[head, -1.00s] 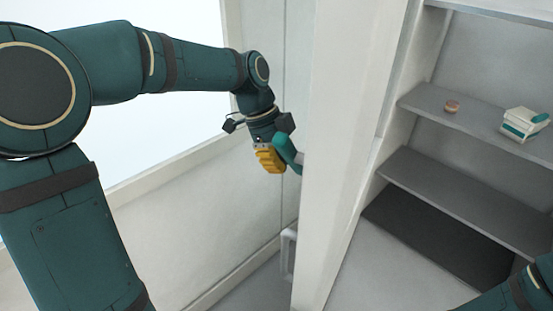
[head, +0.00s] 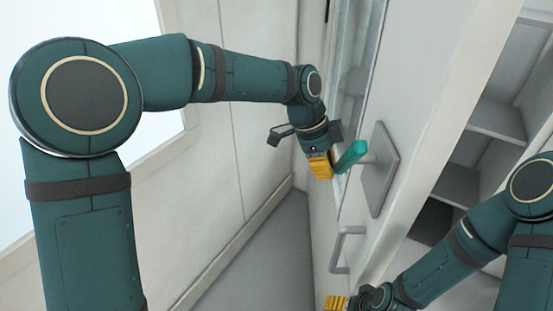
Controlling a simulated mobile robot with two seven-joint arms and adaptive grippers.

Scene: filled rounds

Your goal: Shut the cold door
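A pale door (head: 388,232) with a glass panel (head: 352,75) stands right of centre, its face seen at a steep slant. It bears a teal lever (head: 351,155) on a grey plate (head: 381,170), with a pale bar handle (head: 345,249) below. I cannot tell how far the door stands open. My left gripper (head: 320,166), with yellow fingertips, is just left of the lever's end; contact and finger opening are unclear. My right gripper (head: 336,303) is low at the bottom edge, below the bar handle, partly cut off; its opening is unclear.
Grey shelves (head: 495,120) stand to the right of the door, partly hidden by my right arm. A pale wall (head: 250,130) runs along the left, with a bright opening (head: 60,25) beyond my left arm. Clear grey floor (head: 265,265) lies between wall and door.

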